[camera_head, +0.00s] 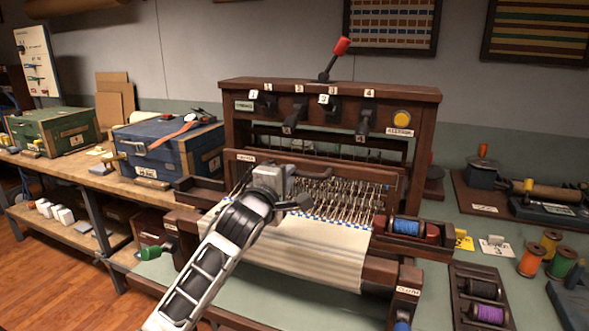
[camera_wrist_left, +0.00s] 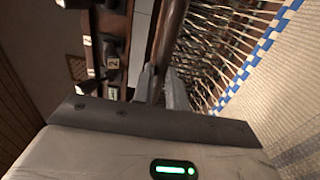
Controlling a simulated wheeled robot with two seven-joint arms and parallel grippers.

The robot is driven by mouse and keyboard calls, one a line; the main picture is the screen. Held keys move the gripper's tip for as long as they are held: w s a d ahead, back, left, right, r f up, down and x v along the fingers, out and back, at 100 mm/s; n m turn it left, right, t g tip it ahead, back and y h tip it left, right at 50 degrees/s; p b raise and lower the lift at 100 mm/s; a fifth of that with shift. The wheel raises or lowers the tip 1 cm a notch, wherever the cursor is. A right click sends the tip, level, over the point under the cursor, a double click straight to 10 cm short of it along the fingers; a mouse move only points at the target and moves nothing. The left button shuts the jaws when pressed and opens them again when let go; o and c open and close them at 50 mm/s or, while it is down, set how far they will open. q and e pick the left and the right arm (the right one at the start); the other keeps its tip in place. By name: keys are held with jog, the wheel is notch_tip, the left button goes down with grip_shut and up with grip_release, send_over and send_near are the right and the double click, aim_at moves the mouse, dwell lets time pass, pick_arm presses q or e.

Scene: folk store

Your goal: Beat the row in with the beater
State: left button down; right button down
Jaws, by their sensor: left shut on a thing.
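The wooden loom (camera_head: 330,92) stands on the table, with the labelled beater (camera_head: 385,185) across its middle. My left gripper (camera_head: 288,176) reaches over the cloth to the beater's left part. In the left wrist view its fingers (camera_wrist_left: 165,88) are shut on a brown rounded bar (camera_wrist_left: 171,35), which looks like the beater's handle. Pale warp threads (camera_head: 345,203) run behind the cream woven cloth (camera_head: 315,250). A blue-and-white row (camera_wrist_left: 262,47) lies along the cloth's edge. My arm hides part of the cloth and beater. My right gripper is not in view.
A shuttle with blue thread (camera_head: 408,226) lies in a tray at the loom's right. Numbered levers (camera_head: 332,104) and a red-knobbed lever (camera_head: 341,46) are on the upper frame. A blue chest (camera_head: 170,148) stands left; thread spools (camera_head: 531,260) stand right.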

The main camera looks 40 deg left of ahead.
pick_arm(q)
jog(key=x, duration=0.5)
jog(key=shift+w+a, duration=0.1)
jog(key=shift+w, duration=0.25)
jog(key=c, duration=1)
grip_release()
jog(key=p+v, duration=0.3)
jog(key=v, duration=0.5)
